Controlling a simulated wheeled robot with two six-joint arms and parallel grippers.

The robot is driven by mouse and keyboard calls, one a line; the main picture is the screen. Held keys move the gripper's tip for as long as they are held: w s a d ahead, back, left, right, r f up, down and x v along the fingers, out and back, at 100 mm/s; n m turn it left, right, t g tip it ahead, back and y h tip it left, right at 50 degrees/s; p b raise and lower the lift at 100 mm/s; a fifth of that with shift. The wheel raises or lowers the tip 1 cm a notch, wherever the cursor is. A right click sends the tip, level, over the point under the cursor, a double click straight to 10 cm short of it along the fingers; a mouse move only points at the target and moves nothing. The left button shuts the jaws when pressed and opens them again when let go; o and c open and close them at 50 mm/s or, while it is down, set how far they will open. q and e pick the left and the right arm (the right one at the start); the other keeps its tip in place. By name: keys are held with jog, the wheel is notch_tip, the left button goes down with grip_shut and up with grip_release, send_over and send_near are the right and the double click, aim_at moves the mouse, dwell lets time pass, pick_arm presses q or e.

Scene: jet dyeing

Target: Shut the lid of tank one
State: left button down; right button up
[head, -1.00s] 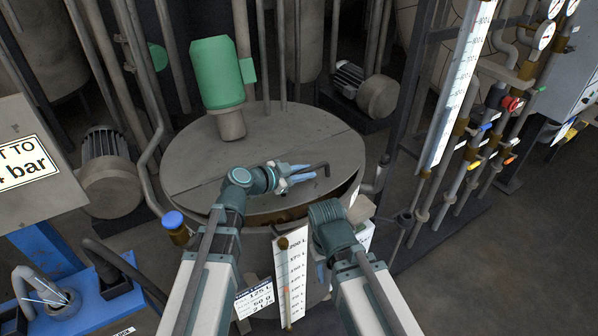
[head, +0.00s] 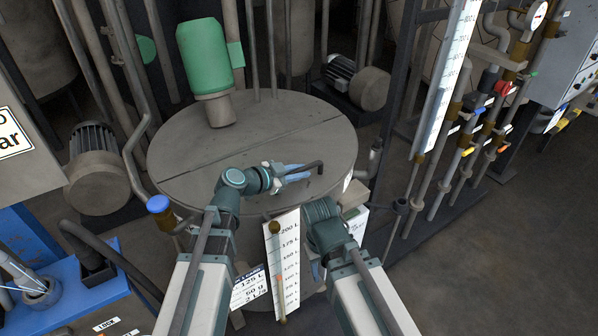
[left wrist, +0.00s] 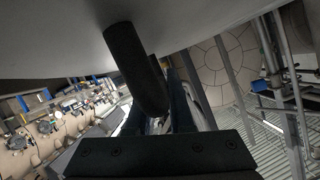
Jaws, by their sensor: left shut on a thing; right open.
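Tank one (head: 208,244) has a round grey top, with a seam across it. The front part is the lid (head: 200,182), which looks level with the fixed back part, with no gap seen at the front. A dark bent handle (head: 319,166) stands at its right side. My left gripper (head: 296,173) is shut on this handle, above the lid. In the left wrist view the dark handle (left wrist: 132,65) runs down between the fingers, under the pale lid surface (left wrist: 210,18). My right gripper (head: 317,270) is open and empty at the tank's front, mostly hidden behind its own wrist.
A green motor (head: 205,58) stands on the fixed back part. A white level scale (head: 284,262) is on the tank's front, between my arms. A blue-capped fitting (head: 158,204) is at the left. Pipes with coloured valves (head: 482,125) stand at the right. Open floor lies at lower right.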

pick_arm(q)
jog(key=c, duration=0.8)
grip_release()
jog(key=shift+s+f, duration=0.1)
jog(key=shift+f, duration=0.05)
jog(key=shift+s+a+r, duration=0.1)
jog(key=shift+s+r, duration=0.05)
jog(key=shift+r, duration=0.05)
jog(key=p+v, duration=0.2)
jog(key=v, duration=0.5)
jog(key=shift+p, duration=0.4)
